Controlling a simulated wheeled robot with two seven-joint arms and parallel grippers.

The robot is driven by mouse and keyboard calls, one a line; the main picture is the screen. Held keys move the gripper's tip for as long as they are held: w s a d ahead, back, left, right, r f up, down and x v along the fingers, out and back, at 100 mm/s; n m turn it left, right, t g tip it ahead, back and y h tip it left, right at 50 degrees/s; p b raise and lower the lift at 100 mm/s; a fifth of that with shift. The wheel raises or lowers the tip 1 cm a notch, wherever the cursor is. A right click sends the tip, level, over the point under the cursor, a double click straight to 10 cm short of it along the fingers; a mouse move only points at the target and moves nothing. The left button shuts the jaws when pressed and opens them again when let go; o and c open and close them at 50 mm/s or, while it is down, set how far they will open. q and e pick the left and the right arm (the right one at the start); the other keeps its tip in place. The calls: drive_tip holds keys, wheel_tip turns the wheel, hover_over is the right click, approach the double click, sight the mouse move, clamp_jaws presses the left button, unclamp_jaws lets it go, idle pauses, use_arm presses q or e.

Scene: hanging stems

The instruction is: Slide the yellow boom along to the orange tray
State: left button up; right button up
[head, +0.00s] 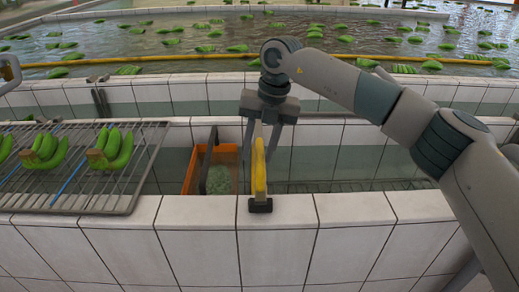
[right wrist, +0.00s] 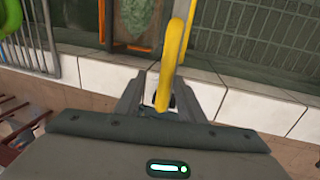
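The yellow boom (head: 259,170) is a slim bar with a black foot (head: 260,205) on the white tiled near wall, and it reaches back over the trough. The orange tray (head: 190,178) is in the trough just left of the boom, with a green textured lump (head: 218,180) in it. My right gripper (head: 266,145) points down over the boom. In the right wrist view, the fingers (right wrist: 165,95) stand apart on both sides of the yellow bar (right wrist: 172,50), with a gap visible beside it. The tray's orange edge (right wrist: 140,47) shows at upper left there. My left gripper is not in view.
A wire rack (head: 90,200) with green banana bunches (head: 45,150) stands left of the tray. A dark upright bar (head: 208,155) crosses the tray. Behind is a water basin with floating green bananas and a long yellow pipe (head: 200,57). The trough right of the boom looks clear.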

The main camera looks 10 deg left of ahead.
drive_tip(key=shift+d, duration=0.2)
